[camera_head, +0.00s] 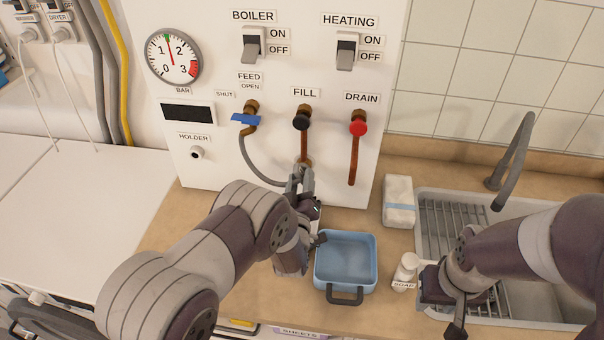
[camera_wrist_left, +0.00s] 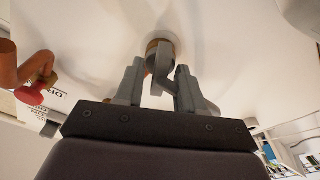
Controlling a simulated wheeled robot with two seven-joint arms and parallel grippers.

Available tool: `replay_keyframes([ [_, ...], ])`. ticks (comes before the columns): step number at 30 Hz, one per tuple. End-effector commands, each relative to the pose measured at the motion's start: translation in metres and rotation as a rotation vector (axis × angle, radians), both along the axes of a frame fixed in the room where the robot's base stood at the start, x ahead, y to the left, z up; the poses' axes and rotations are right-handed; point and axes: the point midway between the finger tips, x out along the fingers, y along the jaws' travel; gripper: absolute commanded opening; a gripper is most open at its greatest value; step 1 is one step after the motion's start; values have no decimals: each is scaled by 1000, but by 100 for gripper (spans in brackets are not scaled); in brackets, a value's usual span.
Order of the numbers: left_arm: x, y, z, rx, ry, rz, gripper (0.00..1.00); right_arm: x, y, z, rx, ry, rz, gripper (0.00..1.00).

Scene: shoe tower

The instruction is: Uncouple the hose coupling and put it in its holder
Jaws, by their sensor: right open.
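My left gripper (camera_head: 300,174) is at the lower end of the FILL pipe, by the panel. In the left wrist view, the fingers of my left gripper (camera_wrist_left: 160,85) stand either side of a grey hose coupling (camera_wrist_left: 161,78), below a round brass fitting (camera_wrist_left: 160,50). I cannot tell whether they press on it. The grey hose (camera_head: 252,165) curves from the FEED valve (camera_head: 247,118) to this spot. The coupling is mostly hidden in the head view. The holder (camera_head: 197,153), a small peg on the panel's left, is empty. My right gripper (camera_head: 452,310) is open by the sink.
A blue basin (camera_head: 345,262) stands on the counter below the pipes. A soap bottle (camera_head: 406,270) and a wrapped white block (camera_head: 398,200) stand left of the sink (camera_head: 425,205). The DRAIN pipe (camera_head: 354,160) with its red knob is right of FILL. The white top (camera_head: 80,200) at left is clear.

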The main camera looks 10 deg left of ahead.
Motion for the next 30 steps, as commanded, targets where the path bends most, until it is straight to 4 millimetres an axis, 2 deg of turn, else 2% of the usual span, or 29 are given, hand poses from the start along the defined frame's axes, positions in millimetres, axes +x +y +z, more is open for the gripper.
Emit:
replay_keyframes([
  [2,0,0,0,0,0,0,38,0,0,0,0,0,0,43],
  [3,0,0,0,0,0,0,35,0,0,0,0,0,0,43],
  [5,0,0,0,0,1,0,16,0,0,0,0,0,0,43],
  [6,0,0,0,0,1,0,2,0,0,0,0,0,0,43],
  [7,0,0,0,0,1,0,0,0,0,0,0,0,0,43],
  [14,0,0,-1,-33,-1,-1,0,0,0,-2,0,0,0,43],
  [24,0,-1,-1,-411,-3,-1,0,0,0,-17,0,0,0,43],
  [30,0,-1,0,-524,-2,0,0,0,0,-19,0,0,0,43],
])
